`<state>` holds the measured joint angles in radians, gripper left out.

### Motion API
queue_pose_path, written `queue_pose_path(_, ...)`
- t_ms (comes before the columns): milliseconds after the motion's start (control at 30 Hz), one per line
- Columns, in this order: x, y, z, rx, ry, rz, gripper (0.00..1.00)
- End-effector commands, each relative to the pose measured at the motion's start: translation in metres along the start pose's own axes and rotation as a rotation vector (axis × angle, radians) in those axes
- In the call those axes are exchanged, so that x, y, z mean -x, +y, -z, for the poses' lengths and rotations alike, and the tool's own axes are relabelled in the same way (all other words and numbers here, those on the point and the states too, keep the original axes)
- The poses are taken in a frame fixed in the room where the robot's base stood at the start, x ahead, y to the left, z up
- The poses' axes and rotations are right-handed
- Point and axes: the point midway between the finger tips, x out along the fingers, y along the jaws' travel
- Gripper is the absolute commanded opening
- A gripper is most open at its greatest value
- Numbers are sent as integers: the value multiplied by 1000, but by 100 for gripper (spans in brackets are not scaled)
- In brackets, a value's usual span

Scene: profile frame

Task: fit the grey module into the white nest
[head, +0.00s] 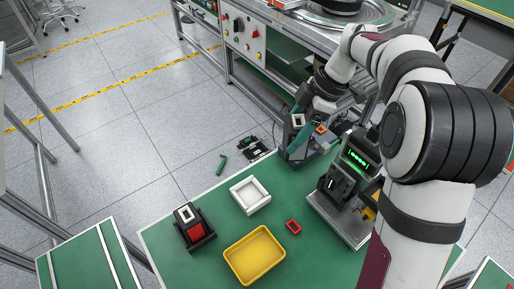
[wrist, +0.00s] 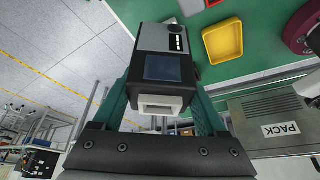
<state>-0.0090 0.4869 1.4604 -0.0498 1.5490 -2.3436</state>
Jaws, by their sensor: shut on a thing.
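My gripper (head: 299,124) is at the table's far edge, behind and right of the white nest. Its teal fingers are shut on the grey module (wrist: 162,62). In the wrist view the module is a grey and black block with a dark screen and a white open-ended part facing the camera; in the head view it shows as a grey block (head: 297,146) between the fingers. The white nest (head: 264,201) is a square, open-topped white frame on the green table, empty and apart from the module. The module's far end and its height above the table are hard to tell.
A yellow tray (head: 270,276) and a small red ring (head: 293,227) lie nearer. A dark holder (head: 199,245) with a red and white-topped piece stands left. A black device with green lights (head: 356,158) stands right. Green table (head: 175,262) around the nest is mostly clear.

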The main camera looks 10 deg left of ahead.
Motion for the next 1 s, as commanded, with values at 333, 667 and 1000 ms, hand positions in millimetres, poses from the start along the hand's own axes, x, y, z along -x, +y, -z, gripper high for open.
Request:
queue_pose_path(333, -64, -52, -21, 544, -4, 226, 6)
queue_pose_path(667, -150, -27, 39, 549, -7, 226, 6)
queue_pose_path(1000, -198, -22, 33, 543, -8, 222, 6)
